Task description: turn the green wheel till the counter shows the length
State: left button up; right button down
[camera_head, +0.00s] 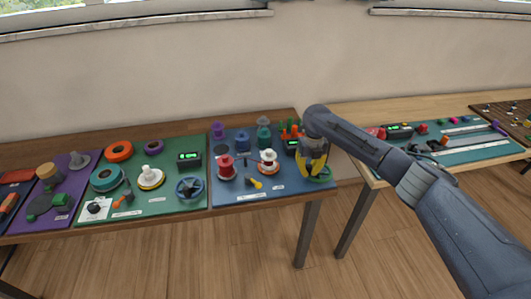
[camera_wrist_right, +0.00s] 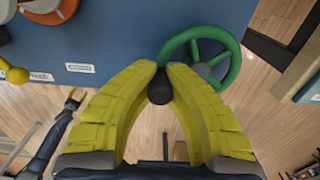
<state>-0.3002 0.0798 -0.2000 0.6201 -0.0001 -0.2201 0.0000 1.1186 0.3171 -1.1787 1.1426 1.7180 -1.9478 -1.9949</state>
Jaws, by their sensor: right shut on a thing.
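The green wheel (camera_wrist_right: 226,58) is at the edge of the blue board in the right wrist view. In the head view the wheel (camera_head: 326,173) shows partly behind my right gripper (camera_head: 312,172). In the right wrist view, the yellow fingers of that gripper (camera_wrist_right: 163,72) are shut on a round black knob (camera_wrist_right: 159,90) beside the wheel's rim. The counter (camera_head: 291,145) is a dark box with a green display, partly hidden by my right arm; its digits are too small to read. My left gripper (camera_wrist_right: 74,99) shows small and far off in the right wrist view.
Red (camera_head: 226,166) and white (camera_head: 268,161) spools stand left of the wheel on the blue board. A yellow-handled tool (camera_head: 254,183) lies near them. Another board with a blue wheel (camera_head: 189,187) is further left. A gap separates this table from the right one.

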jog(key=c, duration=1.5)
grip_release()
jog(key=shift+o, duration=0.2)
